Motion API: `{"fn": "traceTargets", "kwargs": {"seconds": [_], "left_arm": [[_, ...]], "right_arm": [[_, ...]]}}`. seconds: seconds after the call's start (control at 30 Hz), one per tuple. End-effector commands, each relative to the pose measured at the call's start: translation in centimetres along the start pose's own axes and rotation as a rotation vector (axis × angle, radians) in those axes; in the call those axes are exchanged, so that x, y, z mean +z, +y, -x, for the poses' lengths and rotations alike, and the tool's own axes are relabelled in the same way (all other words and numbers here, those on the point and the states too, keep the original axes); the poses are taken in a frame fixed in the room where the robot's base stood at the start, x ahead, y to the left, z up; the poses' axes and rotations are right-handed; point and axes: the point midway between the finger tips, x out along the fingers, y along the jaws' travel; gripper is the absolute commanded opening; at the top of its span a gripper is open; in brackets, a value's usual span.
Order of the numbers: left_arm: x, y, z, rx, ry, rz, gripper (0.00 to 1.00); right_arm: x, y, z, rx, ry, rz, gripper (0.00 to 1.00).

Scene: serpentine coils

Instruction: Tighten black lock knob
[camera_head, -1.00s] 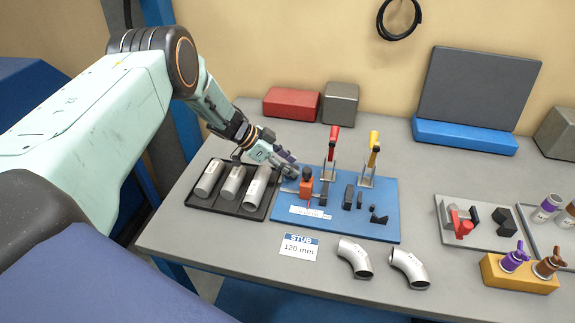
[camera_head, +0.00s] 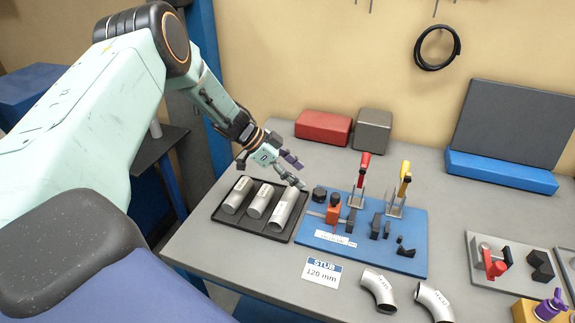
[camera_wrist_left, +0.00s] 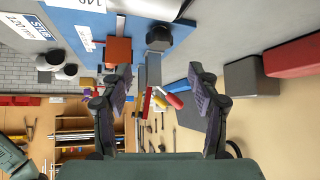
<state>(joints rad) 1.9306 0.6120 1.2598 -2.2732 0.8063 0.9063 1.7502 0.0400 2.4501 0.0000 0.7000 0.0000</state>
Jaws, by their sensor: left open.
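A black round knob (camera_head: 319,193) stands at the left end of the blue board (camera_head: 372,263). Beside it, an orange block (camera_head: 333,213) with a black top sits on the board along a grey bar. I cannot tell which black part is the lock knob. My left gripper (camera_head: 298,171) is open and empty, just above and left of the round knob and apart from it. My right gripper is out of view.
A black tray (camera_head: 236,222) with three metal tubes lies left of the board. Red-handled (camera_head: 364,165) and yellow-handled (camera_head: 404,178) clamps stand at the board's back. Two pipe elbows (camera_head: 378,290) and a STUB card (camera_head: 321,270) lie in front. Red (camera_head: 323,127) and grey boxes stand behind.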

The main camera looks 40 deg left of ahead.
Motion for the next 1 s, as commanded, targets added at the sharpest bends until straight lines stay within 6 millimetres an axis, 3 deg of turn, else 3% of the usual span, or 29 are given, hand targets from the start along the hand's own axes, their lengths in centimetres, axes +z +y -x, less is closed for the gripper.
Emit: {"fn": "traceTargets", "kwargs": {"seconds": [0.1, 0.3, 1.0], "left_arm": [[-0.1, -0.1, 2.0, -0.003, 0.004, 0.001, 0.61], [0.0, 0.0, 3.5, -0.001, 0.001, 0.000, 0.61], [0.0, 0.0, 3.7, 0.000, 0.000, 0.000, 0.61]], "right_arm": [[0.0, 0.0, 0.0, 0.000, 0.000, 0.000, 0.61], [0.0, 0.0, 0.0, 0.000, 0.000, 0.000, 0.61], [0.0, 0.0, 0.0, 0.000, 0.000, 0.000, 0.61]]}}
